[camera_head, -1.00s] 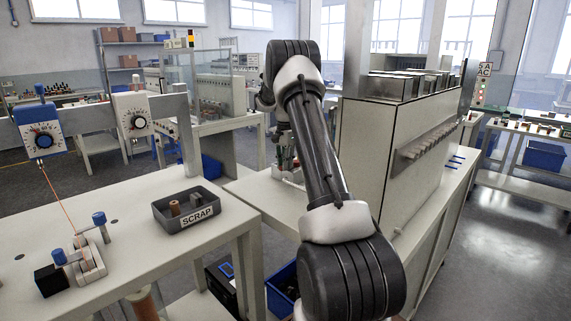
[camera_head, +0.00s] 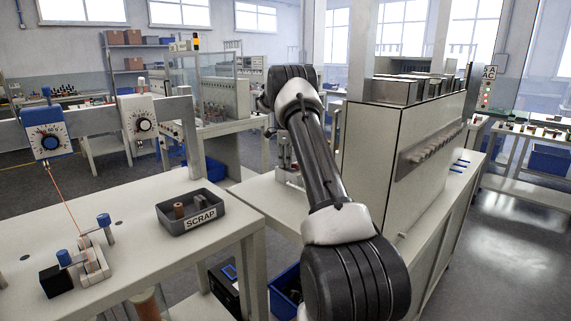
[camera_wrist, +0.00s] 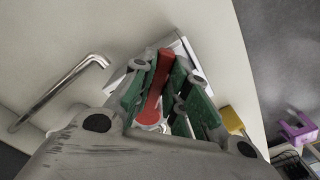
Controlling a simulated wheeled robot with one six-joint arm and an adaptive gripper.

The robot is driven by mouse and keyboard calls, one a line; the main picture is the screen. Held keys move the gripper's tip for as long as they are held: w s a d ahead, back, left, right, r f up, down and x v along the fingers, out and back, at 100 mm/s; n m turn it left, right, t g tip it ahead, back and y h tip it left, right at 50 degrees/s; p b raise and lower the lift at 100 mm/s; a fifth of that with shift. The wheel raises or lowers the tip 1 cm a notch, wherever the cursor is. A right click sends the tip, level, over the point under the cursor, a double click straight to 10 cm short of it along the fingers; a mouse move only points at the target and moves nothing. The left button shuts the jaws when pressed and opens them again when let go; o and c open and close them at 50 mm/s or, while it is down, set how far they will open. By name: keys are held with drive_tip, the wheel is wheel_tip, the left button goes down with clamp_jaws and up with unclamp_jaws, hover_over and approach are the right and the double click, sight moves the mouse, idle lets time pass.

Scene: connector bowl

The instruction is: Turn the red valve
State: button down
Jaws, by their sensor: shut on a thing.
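The red valve (camera_wrist: 155,88) shows in the wrist view as a red lever-like handle. It lies between the two green-padded fingers of my gripper (camera_wrist: 163,85), which are shut on it. A pale square plate or box shows behind the handle, mostly covered by the fingers. In the head view my arm crosses the middle of the picture; the gripper and the valve cannot be made out there.
A bent metal bar handle (camera_wrist: 60,92) is on the pale panel left of my gripper. A yellow part (camera_wrist: 231,119) is close at the right. The head view shows a grey SCRAP tray (camera_head: 223,211) on the left bench and a tall pale cabinet (camera_head: 372,165) right of my arm.

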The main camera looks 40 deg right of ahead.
drive_tip(key=m, duration=0.1)
drive_tip(key=w+d+m, duration=0.1)
drive_tip(key=m, duration=0.1)
drive_tip(key=d+m, duration=0.1)
drive_tip(key=shift+w+m, duration=0.25)
drive_tip(key=shift+m, duration=0.05)
drive_tip(key=shift+w+d+m, duration=0.15)
drive_tip(key=shift+d+m, duration=0.25)
drive_tip(key=shift+m, duration=0.45)
drive_tip(key=shift+w+d+m, duration=0.1)
drive_tip(key=shift+d+m, duration=0.3)
drive_tip(key=shift+m, duration=0.45)
drive_tip(key=shift+d, duration=0.1)
drive_tip(key=c, duration=1.4)
unclamp_jaws()
drive_tip(key=shift+r, duration=0.1)
wheel_tip(320, 180, up, 12)
drive_tip(key=shift+f, duration=0.1)
